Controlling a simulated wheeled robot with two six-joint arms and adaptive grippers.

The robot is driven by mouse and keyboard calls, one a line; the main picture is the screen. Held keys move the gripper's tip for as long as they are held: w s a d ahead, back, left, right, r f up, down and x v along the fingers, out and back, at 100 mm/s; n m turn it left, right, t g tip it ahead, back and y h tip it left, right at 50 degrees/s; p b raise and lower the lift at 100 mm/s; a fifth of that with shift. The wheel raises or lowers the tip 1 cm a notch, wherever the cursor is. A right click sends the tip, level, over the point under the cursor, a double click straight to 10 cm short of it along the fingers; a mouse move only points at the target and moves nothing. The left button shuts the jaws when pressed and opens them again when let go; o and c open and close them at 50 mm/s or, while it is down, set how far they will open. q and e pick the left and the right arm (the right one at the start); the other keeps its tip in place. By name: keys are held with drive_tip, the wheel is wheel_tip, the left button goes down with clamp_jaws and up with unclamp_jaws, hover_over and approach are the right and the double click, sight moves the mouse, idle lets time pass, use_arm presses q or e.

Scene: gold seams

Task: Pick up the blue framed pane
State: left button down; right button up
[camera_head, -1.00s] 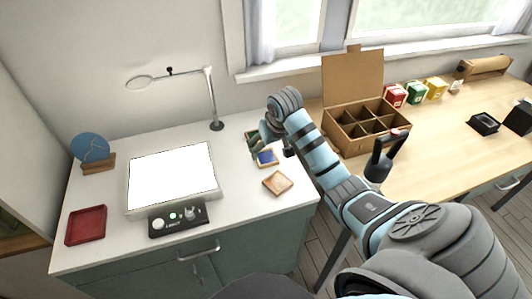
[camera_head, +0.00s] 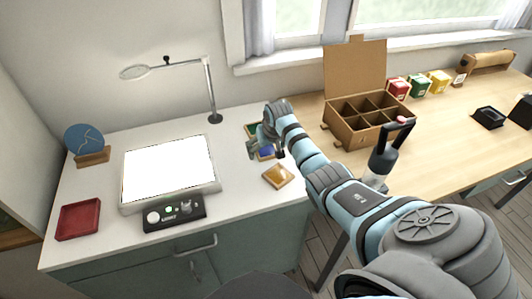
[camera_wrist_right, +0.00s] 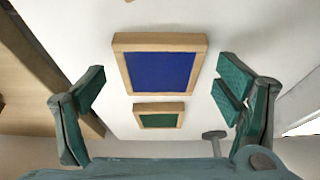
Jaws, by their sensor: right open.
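The blue framed pane (camera_wrist_right: 160,72) lies flat on the white counter, a deep blue square in a light wooden frame. In the right wrist view it sits between and ahead of my right gripper's (camera_wrist_right: 162,88) spread fingers, which do not touch it. In the head view the blue pane (camera_head: 266,153) is partly hidden by my right gripper (camera_head: 262,148), which hovers over it, open and empty. My left gripper is not in view.
A green framed pane (camera_wrist_right: 159,115) lies close to the blue one. An amber framed pane (camera_head: 278,176) lies nearer the counter's front. A lit panel (camera_head: 170,168) and a magnifier lamp (camera_head: 212,95) stand left. A divided cardboard box (camera_head: 345,128) stands right.

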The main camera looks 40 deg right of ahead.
drive_tip(key=shift+r, duration=0.1)
drive_tip(key=c, duration=1.3)
drive_tip(key=shift+r, duration=0.1)
